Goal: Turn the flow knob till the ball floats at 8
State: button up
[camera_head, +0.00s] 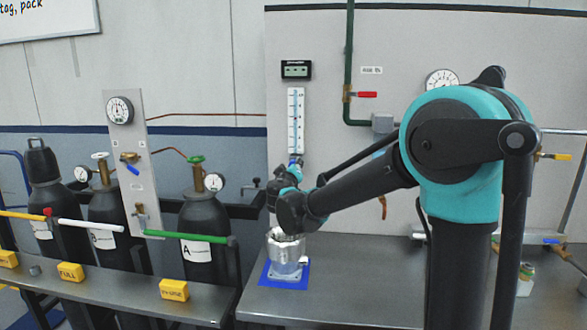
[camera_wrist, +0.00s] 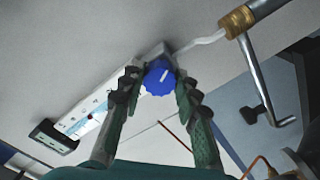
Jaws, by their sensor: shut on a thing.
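The blue flow knob (camera_wrist: 158,78) has a white mark on its face and sits at the end of the flow meter. My gripper (camera_wrist: 157,74) has its two fingers on either side of the knob and is shut on it. The flow meter (camera_head: 296,120) is a tall white scale with a blue line on the wall panel; it shows tilted in the wrist view (camera_wrist: 88,122). The ball and the scale numbers are too small to read. In the head view my gripper (camera_head: 290,172) is at the meter's foot and largely covers the knob.
A small dark display (camera_head: 296,69) hangs above the meter. A green pipe with a red-handled valve (camera_head: 362,95) is to the right. Gas cylinders (camera_head: 203,222) stand at left.

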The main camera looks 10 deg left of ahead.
jog(key=m, duration=1.2)
jog(key=shift+f, duration=0.1)
dwell(0.4)
jog(key=o, duration=1.2)
jog(key=shift+c, duration=0.2)
jog(key=shift+s+a, duration=0.1)
jog(key=s, duration=1.1)
jog(key=shift+s+a, duration=0.15)
jog(key=shift+s, duration=0.25)
jog(key=shift+s, duration=0.1)
